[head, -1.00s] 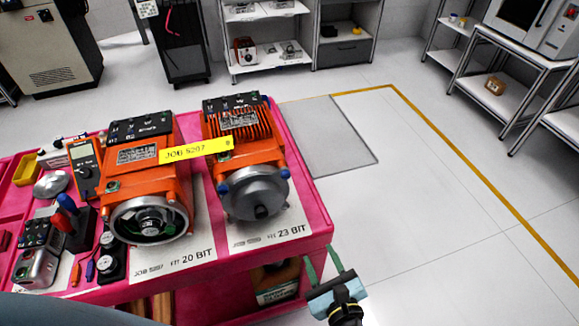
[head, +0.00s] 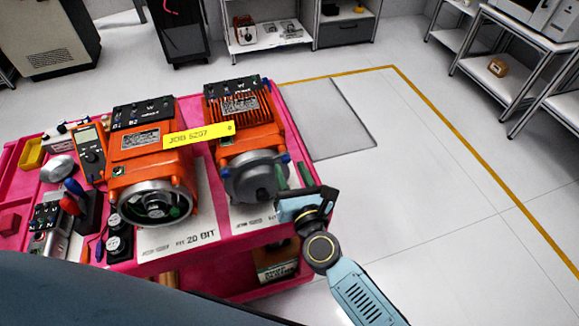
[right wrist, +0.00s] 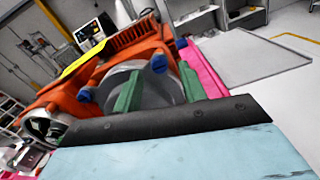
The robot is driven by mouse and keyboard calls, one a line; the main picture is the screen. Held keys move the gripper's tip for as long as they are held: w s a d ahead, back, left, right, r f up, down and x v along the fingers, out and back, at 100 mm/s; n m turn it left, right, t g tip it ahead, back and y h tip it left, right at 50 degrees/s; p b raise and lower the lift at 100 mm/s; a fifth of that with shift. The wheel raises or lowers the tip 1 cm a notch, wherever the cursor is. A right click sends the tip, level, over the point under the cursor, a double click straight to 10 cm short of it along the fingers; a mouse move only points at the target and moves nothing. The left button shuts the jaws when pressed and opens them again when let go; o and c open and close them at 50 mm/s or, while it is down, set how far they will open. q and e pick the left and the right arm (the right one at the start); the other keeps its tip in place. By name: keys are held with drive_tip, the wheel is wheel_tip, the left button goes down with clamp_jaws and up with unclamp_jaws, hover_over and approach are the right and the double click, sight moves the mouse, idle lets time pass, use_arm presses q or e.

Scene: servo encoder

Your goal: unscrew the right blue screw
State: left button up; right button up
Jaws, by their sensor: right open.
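The right blue screw (head: 285,158) sits at the upper right rim of the round grey end cover (head: 250,180) on the right orange motor (head: 262,136). A second blue screw (right wrist: 85,95) is on the cover's left side. My right gripper (head: 292,175) is open and empty, just in front of the cover's right side. In the right wrist view its two green fingers point at the motor, and the right blue screw (right wrist: 158,63) appears between their tips, seemingly untouched. The exact gap in depth is unclear. My left gripper is not in view.
The left orange motor (head: 155,155) with an open ring end stands beside it. A yellow job strip (head: 198,136) spans both motors. A multimeter (head: 91,150) and small tools crowd the left of the pink cart (head: 318,222). Open floor lies to the right.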

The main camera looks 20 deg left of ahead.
drive_tip(key=shift+x, duration=0.8)
drive_tip(key=shift+c, duration=0.2)
clamp_jaws()
drive_tip(key=shift+n, duration=0.3)
